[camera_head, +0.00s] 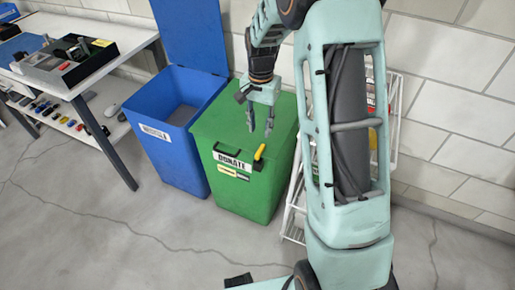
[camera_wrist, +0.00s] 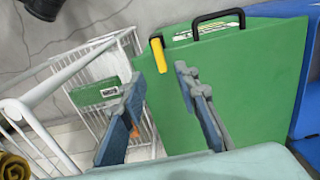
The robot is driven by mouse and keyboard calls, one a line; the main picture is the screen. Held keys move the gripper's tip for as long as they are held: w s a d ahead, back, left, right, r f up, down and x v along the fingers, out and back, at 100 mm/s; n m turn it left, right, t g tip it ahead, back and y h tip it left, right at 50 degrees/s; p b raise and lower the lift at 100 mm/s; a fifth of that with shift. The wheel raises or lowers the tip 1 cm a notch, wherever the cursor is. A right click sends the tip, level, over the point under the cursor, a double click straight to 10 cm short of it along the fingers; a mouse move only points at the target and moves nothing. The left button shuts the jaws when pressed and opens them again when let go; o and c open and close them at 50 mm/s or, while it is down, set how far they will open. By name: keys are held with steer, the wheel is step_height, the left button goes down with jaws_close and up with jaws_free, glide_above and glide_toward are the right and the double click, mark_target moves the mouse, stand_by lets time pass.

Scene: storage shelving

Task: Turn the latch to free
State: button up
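The latch is a small yellow handle (camera_head: 259,152) at the front top edge of the green bin (camera_head: 238,190), just right of the bin's black handle. In the wrist view the yellow latch (camera_wrist: 157,56) sits at the lid's edge, beyond my fingertips and between their lines. The green lid (camera_head: 250,113) is shut. My gripper (camera_head: 260,131) is over the lid, pointing down, with its fingers spread and nothing between them. In the wrist view my gripper (camera_wrist: 159,73) also shows open, apart from the latch.
A blue bin (camera_head: 175,125) with its lid raised stands left of the green bin. A white wire rack (camera_head: 293,205) stands close on the right. A workbench (camera_head: 85,70) with trays is at the left. The floor in front is clear.

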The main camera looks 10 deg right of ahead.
mark_target(260, 150)
step_height(260, 150, down, 10)
steer(key=shift+b, duration=0.95)
steer(key=shift+c, duration=0.6)
jaws_close()
